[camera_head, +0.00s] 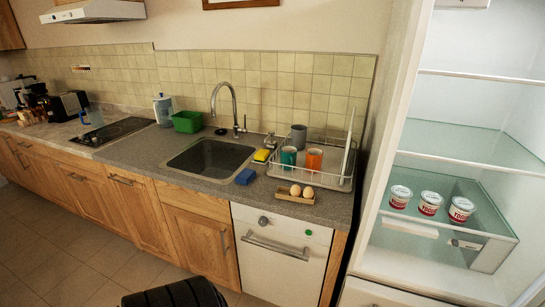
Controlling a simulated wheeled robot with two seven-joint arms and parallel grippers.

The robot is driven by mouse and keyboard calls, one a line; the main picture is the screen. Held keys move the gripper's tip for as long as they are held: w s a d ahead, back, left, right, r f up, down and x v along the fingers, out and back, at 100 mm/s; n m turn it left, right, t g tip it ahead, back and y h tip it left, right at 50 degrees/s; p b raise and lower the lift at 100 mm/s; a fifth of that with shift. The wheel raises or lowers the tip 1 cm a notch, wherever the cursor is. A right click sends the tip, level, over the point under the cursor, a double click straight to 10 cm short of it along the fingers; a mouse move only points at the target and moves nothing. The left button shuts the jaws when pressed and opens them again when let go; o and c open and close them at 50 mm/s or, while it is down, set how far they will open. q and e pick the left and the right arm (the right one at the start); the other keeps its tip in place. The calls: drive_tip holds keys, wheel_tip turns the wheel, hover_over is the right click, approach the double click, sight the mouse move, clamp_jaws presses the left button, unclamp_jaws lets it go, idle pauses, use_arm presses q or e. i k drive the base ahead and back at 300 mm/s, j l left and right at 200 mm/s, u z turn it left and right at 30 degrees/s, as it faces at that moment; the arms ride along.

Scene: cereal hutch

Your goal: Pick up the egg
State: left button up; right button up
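Two brown eggs sit side by side in a small tan tray (283,196) on the grey counter, above the white dishwasher. The left egg (295,190) and the right egg (307,192) are at the tray's right end. Neither of my grippers is in view. A black ribbed part at the bottom edge appears to be mine, and it is well below and in front of the eggs.
A dish rack (340,182) with cups stands behind the tray. The sink (210,158), a blue sponge (245,176) and a yellow sponge (262,155) are to the left. The open fridge (450,150) with yogurt cups stands at right. The floor in front is clear.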

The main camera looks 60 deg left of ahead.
sight(295, 190)
drive_tip(key=u, duration=1.6)
